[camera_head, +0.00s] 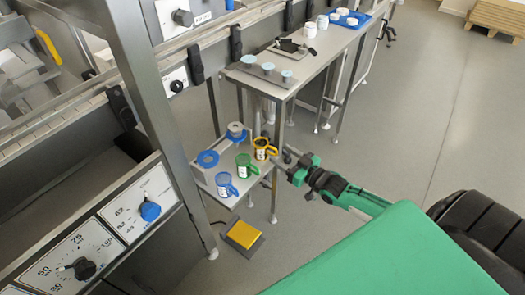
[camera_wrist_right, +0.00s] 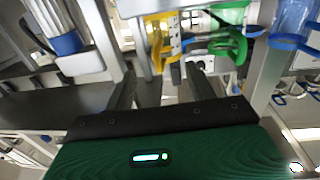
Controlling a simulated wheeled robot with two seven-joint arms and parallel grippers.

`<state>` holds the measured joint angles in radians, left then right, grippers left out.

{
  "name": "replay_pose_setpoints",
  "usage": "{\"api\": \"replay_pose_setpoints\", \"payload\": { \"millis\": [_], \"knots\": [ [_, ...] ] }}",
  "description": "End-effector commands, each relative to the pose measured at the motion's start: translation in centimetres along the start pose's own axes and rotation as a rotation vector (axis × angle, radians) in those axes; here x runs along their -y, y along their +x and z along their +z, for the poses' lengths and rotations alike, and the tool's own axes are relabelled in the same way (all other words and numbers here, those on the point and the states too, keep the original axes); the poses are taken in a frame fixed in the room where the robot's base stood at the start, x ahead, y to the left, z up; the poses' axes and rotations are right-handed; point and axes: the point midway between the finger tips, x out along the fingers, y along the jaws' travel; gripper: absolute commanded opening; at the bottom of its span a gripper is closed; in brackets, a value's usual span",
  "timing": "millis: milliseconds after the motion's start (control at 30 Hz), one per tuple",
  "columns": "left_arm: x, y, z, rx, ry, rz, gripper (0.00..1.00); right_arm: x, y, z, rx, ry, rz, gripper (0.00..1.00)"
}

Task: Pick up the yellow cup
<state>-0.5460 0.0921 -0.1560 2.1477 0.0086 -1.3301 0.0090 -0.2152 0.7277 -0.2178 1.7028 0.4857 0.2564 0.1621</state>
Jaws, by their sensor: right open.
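The yellow cup (camera_head: 262,151), with a dark top and a side handle, stands upright at the right end of a row of cups on a small low table (camera_head: 255,185). It also shows in the right wrist view (camera_wrist_right: 153,34), ahead of the fingers. My right gripper (camera_head: 286,160) is just to the right of the yellow cup. In the right wrist view, its two dark fingers (camera_wrist_right: 163,88) are apart with nothing between them, and the cup lies beyond the gap. Whether the fingertips touch the handle is unclear. My left gripper is not in view.
The green cup (camera_head: 243,167) and blue cup (camera_head: 223,187) stand beside the yellow cup. Blue-and-grey round parts (camera_head: 207,159) sit behind them. A yellow pedal (camera_head: 244,234) is on the floor. A long bench (camera_head: 318,46) runs behind. Open floor lies to the right.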

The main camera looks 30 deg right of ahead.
Motion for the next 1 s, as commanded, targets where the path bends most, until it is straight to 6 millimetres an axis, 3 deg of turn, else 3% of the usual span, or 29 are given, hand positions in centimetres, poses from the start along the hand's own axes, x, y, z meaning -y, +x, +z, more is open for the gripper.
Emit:
{"api": "replay_pose_setpoints", "payload": {
  "millis": [500, 800, 867, 1000],
  "knots": [
    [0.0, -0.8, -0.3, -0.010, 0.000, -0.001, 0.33, 0.4, 4.9, 0.4, 0.000, -0.001, 0.000, 0.56],
    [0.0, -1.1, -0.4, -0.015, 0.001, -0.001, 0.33, 0.5, 5.2, 0.4, 0.001, 0.000, 0.000, 0.56],
    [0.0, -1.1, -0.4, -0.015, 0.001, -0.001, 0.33, 0.5, 5.2, 0.4, 0.001, 0.000, 0.000, 0.48],
    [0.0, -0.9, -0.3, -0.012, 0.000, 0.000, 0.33, 0.4, 5.2, 0.4, 0.001, 0.000, 0.000, 0.20]
  ]
}}
